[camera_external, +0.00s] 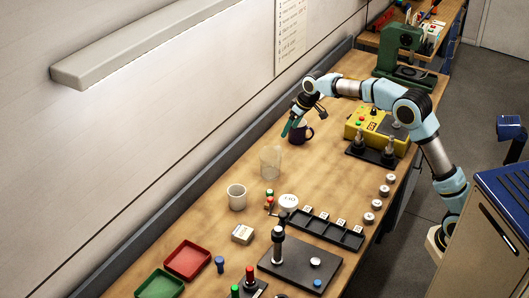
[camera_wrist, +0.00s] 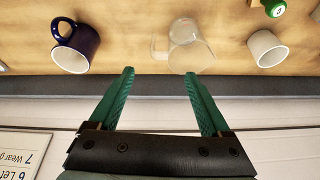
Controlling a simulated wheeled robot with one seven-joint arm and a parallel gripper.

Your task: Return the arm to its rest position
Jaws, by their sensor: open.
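My gripper (camera_external: 292,127) has green fingers and is stretched out over the back part of the workbench (camera_external: 215,217), beside a dark blue mug (camera_external: 302,134). In the wrist view my gripper (camera_wrist: 158,85) is open, with nothing between its fingers. The dark blue mug shows there at the upper left (camera_wrist: 78,47), apart from the fingers. A clear glass mug (camera_wrist: 186,47) lies beyond the fingertips, and also shows in the external view (camera_external: 270,161). My arm reaches across the bench from the right, bent at the elbow.
A white cup (camera_external: 237,197) stands nearer the camera. A yellow box with buttons (camera_external: 371,128) and a green press (camera_external: 401,50) stand right of my gripper. A black tray (camera_external: 325,229), red tray (camera_external: 188,261) and green tray (camera_external: 160,285) occupy the near bench. A wall runs behind.

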